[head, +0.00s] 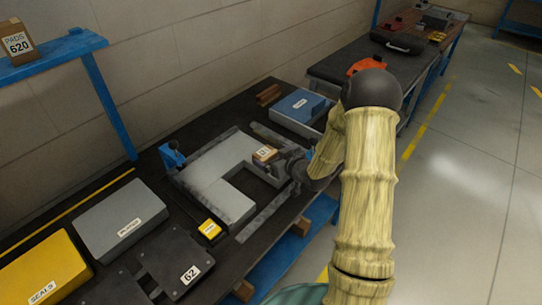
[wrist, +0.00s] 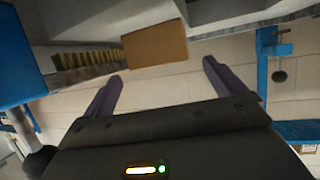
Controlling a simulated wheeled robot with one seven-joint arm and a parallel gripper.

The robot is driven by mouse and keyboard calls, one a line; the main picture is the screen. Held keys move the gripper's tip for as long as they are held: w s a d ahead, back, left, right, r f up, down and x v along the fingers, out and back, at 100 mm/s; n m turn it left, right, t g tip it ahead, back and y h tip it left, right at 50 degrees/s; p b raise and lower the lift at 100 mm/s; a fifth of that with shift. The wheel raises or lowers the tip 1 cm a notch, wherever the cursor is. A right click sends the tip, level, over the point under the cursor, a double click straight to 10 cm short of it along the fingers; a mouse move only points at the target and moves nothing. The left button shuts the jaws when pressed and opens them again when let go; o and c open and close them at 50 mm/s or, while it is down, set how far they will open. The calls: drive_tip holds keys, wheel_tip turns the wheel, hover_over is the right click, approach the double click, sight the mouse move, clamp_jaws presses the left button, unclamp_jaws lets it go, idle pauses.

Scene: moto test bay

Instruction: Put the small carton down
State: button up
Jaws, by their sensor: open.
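The small carton (head: 264,154) is a brown box with a pale label. In the head view it sits on the light grey U-shaped block (head: 212,165) on the bench. In the wrist view the carton (wrist: 154,46) shows as a plain brown face, just beyond my fingertips and roughly centred between them. My gripper (head: 279,166) is beside the carton, on its right. In the wrist view my gripper (wrist: 160,82) has its two dark purple fingers spread wide, with nothing between them. The carton's underside is hidden.
A blue clamp (head: 173,155) stands at the block's left corner. A yellow box (head: 210,229) lies at its front. A blue tray (head: 299,109) is behind. Grey and yellow cases (head: 121,219) fill the bench's left. The floor at right is clear.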

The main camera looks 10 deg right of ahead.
drive_tip(key=b+v, duration=0.1)
drive_tip(key=v, duration=0.9)
drive_tip(key=shift+s, duration=0.1)
drive_tip(key=s+a+r+m+g+h, duration=0.2)
drive_tip(key=s+g, duration=0.3)
drive_tip(key=s, duration=0.4)
drive_tip(key=s+a+r+m+g+h, duration=0.2)
drive_tip(key=s+g, duration=0.3)
drive_tip(key=s, duration=0.4)
drive_tip(key=shift+a+h, duration=0.5)
drive_tip(key=shift+a, duration=0.25)
